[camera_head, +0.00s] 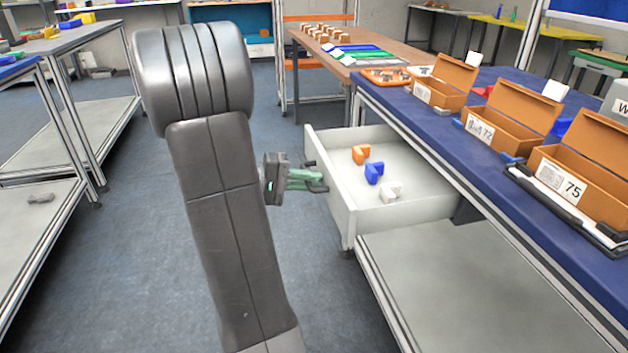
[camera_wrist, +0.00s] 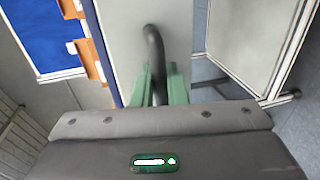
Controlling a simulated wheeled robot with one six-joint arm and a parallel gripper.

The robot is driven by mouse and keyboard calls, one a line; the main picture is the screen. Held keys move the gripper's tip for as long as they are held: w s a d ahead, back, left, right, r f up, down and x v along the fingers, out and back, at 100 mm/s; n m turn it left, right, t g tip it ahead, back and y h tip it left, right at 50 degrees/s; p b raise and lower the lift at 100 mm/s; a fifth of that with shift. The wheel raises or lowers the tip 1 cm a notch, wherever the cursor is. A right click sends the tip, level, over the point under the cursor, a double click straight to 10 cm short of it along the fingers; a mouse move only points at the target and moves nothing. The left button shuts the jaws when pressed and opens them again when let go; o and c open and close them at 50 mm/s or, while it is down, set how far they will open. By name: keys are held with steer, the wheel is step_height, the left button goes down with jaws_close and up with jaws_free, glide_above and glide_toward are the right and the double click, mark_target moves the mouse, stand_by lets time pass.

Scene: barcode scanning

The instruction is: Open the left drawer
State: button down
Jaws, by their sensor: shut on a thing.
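The left drawer (camera_head: 405,200) is white and stands well pulled out from under the blue-topped table in the head view. Several small parts lie inside it, among them an orange one (camera_head: 360,155), a blue one (camera_head: 374,173) and a white one (camera_head: 391,192). My gripper (camera_head: 315,178) is at the drawer's front, its green fingers shut on the dark handle (camera_head: 312,164). In the wrist view the curved black handle (camera_wrist: 153,50) runs down between the green fingers (camera_wrist: 160,88), against the pale drawer front (camera_wrist: 130,30). The fingertips are partly hidden by the handle.
The blue table top (camera_head: 440,125) carries several open cardboard boxes, including ones marked 72 (camera_head: 500,130) and 75 (camera_head: 575,185). A lower shelf (camera_head: 470,290) lies below the drawer. A metal shelf unit (camera_head: 60,150) stands at the left. Blue-grey floor is free between.

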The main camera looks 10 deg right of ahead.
steer(key=c, duration=1.8)
jaws_free()
steer(key=shift+c, duration=0.2)
steer(key=p+v, duration=0.3)
steer(key=v, duration=1)
steer(key=shift+a, duration=0.35)
steer(key=shift+s+d, duration=0.1)
steer(key=shift+s, duration=0.05)
steer(key=b+x, duration=0.3)
steer(key=x, duration=1)
steer(key=shift+d, duration=0.35)
